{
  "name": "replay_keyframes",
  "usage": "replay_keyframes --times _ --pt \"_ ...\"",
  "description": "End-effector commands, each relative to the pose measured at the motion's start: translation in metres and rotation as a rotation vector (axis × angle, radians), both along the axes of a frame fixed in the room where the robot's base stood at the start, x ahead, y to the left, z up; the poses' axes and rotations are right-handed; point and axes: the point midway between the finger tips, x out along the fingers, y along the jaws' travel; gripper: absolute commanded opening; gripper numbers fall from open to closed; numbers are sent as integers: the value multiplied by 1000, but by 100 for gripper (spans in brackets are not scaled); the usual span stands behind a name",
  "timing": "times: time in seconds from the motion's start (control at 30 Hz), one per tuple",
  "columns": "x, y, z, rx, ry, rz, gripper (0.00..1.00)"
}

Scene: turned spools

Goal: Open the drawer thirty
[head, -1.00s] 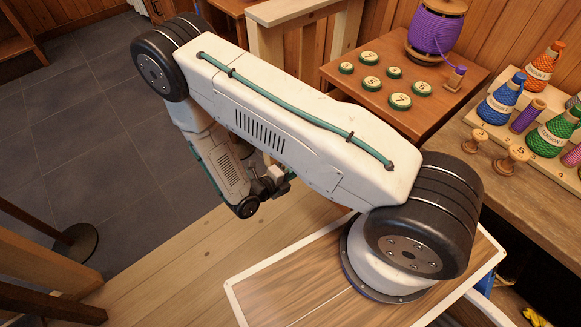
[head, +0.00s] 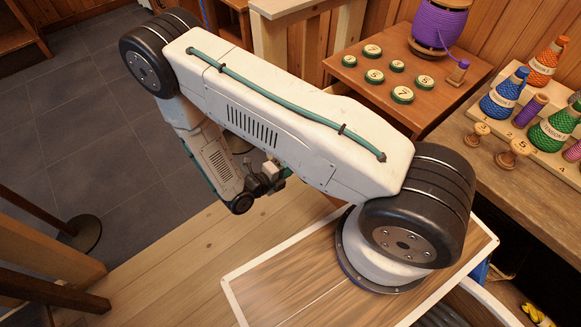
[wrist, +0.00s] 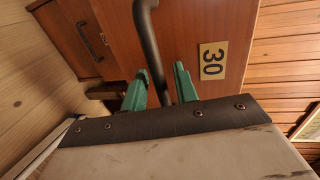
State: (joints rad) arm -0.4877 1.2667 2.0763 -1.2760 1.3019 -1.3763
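The drawer thirty (wrist: 195,25) shows in the wrist view as a reddish-brown wooden front with a tan "30" label (wrist: 213,61). Its dark bar handle (wrist: 149,40) comes down from the top edge and passes between the two green fingers of my gripper (wrist: 160,78). The fingers stand apart, one on each side of the bar. A small gap shows on the right side, so the gripper looks open around the handle; contact on the left is unclear. I cannot tell whether the drawer is pulled out. In the head view my arm hides the drawer.
Another wooden front with a dark handle (wrist: 90,40) is at the left in the wrist view. In the head view, a side table (head: 345,90) holds numbered discs and a purple spool (head: 440,22); a workbench (head: 545,190) holds coloured spools.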

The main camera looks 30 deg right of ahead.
Motion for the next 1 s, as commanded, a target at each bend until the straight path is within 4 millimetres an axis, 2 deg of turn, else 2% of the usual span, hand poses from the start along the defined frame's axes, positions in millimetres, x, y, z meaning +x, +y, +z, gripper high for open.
replay_keyframes --times 0.17,0.4,0.6,1.0 --pt "0 10 2 0 -1 4 29" --pt "-6 49 10 1 -2 5 29" --pt "-11 72 15 0 0 1 29" --pt "-12 76 16 0 0 0 29"
